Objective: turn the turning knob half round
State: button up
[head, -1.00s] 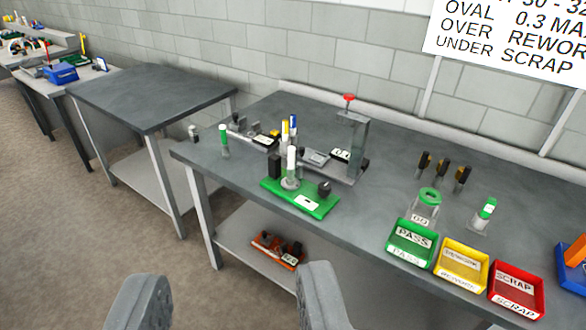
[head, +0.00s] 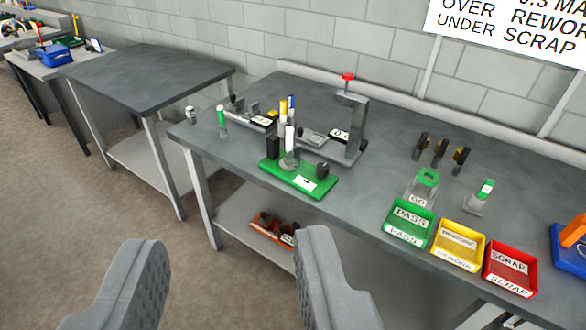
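A green fixture (head: 270,170) stands on the workbench, left of its middle. It carries an upright white cylinder (head: 290,140), a dark block (head: 273,147) and a small dark round knob (head: 322,170) at its right end. Behind it a grey bench press (head: 352,125) has a red knob (head: 348,77) on top. I cannot tell for sure which of these is the turning knob. My gripper (head: 228,240) is open and empty, its two grey fingers wide apart in the foreground, short of the bench and well away from both knobs.
On the bench's right stand green (head: 409,224), yellow (head: 458,245) and red (head: 511,268) trays, gauges and several dark-handled tools. An orange item (head: 270,229) lies on the lower shelf (head: 238,215). Another table (head: 150,75) stands left. Floor (head: 60,190) at left is clear.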

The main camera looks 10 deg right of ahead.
aim_at(322, 170)
jog(key=u, duration=0.1)
jog(key=i, duration=1.7)
jog(key=u, duration=0.2)
